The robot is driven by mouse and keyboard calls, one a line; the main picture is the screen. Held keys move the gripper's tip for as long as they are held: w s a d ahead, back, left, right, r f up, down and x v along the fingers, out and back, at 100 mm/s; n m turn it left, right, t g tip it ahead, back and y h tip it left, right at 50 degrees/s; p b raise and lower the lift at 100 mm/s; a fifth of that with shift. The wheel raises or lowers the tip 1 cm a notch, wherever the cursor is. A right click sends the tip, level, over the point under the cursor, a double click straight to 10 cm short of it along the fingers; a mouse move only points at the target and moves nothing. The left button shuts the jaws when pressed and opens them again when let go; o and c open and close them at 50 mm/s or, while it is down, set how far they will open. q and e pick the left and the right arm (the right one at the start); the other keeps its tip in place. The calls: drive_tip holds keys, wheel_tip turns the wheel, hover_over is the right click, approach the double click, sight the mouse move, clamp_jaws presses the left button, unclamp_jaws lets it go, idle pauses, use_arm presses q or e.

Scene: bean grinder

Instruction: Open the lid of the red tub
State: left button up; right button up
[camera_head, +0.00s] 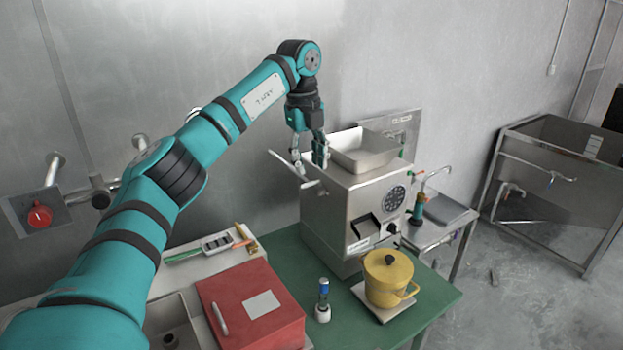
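The red tub (252,306) sits at the lower middle of the view. Its red lid lies flat and looks shut, with a white label in the middle and a pale handle (219,318) at the left edge. My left gripper (311,166) is high up and well behind the tub, in front of or beside the upper left of the steel grinder. Its fingers are apart with nothing seen between them. I cannot tell whether it touches the grinder's bar. My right gripper is not in view.
The steel bean grinder (348,205) stands on a green table (438,300). A yellow lidded pot (388,279) and a small blue-topped bottle (323,300) stand in front. A sink (172,325) is left of the tub. A steel rack (560,185) stands far right.

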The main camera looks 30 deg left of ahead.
use_arm(q)
drive_tip(key=r, duration=0.5)
drive_tip(key=shift+s+a+r, duration=0.1)
drive_tip(key=shift+s+a, duration=0.05)
drive_tip(key=shift+s, duration=0.1)
